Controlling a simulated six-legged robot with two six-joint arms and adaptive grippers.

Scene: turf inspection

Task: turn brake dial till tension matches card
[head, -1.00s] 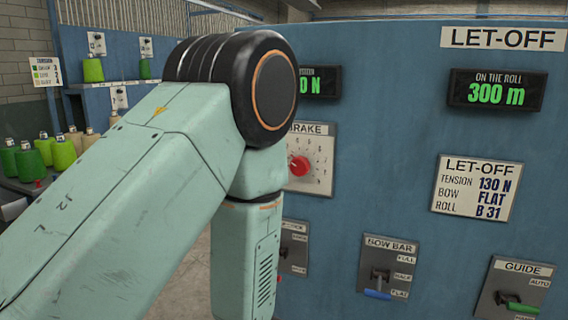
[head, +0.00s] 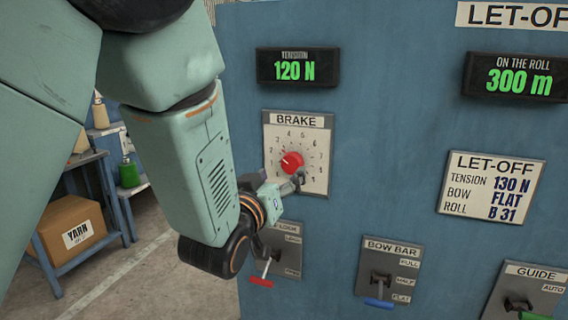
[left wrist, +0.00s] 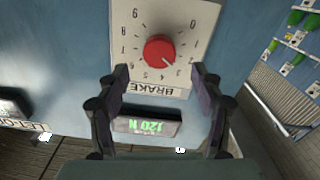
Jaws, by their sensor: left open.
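The red brake dial (head: 291,162) sits on a white scale plate (head: 322,150) marked BRAKE; its white mark points up and left, around 3 or 4. The tension display (head: 298,67) reads 120 N. My left gripper (head: 298,181) is just below the dial in the head view. In the left wrist view its open fingers (left wrist: 160,82) are empty, and the dial (left wrist: 159,48) shows beyond their tips, between their lines. I cannot tell the exact gap. My right gripper is not in view.
Below are a lever with a red handle (head: 261,282), the bow bar lever with a blue handle (head: 379,303) and the guide lever (head: 520,306). The roll display (head: 514,77) reads 300 m. A yarn box (head: 70,228) sits on a rack at left.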

